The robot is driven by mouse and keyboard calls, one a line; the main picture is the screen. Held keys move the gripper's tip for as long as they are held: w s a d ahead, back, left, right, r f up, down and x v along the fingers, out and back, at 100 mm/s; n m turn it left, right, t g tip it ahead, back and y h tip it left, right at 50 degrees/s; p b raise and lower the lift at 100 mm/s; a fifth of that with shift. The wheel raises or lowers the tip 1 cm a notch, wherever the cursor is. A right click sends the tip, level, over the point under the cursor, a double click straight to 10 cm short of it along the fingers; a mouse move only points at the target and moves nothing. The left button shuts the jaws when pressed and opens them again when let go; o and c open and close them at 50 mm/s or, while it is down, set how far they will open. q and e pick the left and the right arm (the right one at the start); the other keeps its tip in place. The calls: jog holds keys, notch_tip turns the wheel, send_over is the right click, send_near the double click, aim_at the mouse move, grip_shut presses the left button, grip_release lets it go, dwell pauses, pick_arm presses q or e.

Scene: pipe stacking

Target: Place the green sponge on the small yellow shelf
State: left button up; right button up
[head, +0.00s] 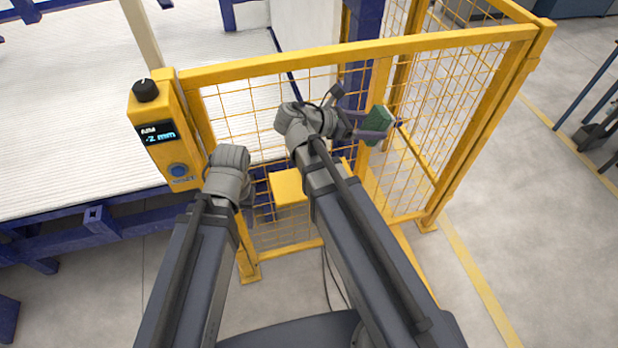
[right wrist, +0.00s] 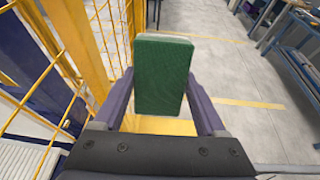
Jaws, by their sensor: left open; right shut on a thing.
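The green sponge (head: 379,122) is held upright between the purple fingers of my right gripper (head: 376,128), in front of the mesh fence at upper right of centre. The right wrist view shows the sponge (right wrist: 162,76) filling the space between both fingers, with a pale layer along its top edge. The small yellow shelf (head: 288,187) is low by the fence, left of and below the sponge in the head view, partly hidden by my right arm. The sponge is apart from it. My left gripper (head: 249,187) is left of the shelf, mostly hidden behind its wrist, open.
A yellow mesh fence (head: 360,52) stands around the shelf. A yellow control box (head: 160,137) with a knob and display is on the left, beside a white ribbed surface (head: 60,110) on blue framing. Open grey floor (head: 520,220) lies to the right.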

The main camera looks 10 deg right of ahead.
jog(key=w+a+f+y+p, duration=0.2)
jog(key=a+f+y, duration=0.4)
jog(key=f+y, duration=0.25)
jog(key=w+a+f+g+y+p, duration=0.1)
jog(key=w+a+f+y, duration=0.1)
jog(key=a+y, duration=0.45)
jog(key=shift+h, duration=0.6)
jog(key=f+b, duration=0.6)
jog(key=a+f+b, duration=0.1)
jog(key=f+b, duration=0.3)
jog(key=shift+a, duration=0.1)
jog(key=shift+r, duration=0.15)
jog(key=shift+c, duration=0.5)
jog(key=o, duration=1.2)
jog(key=shift+o, duration=0.2)
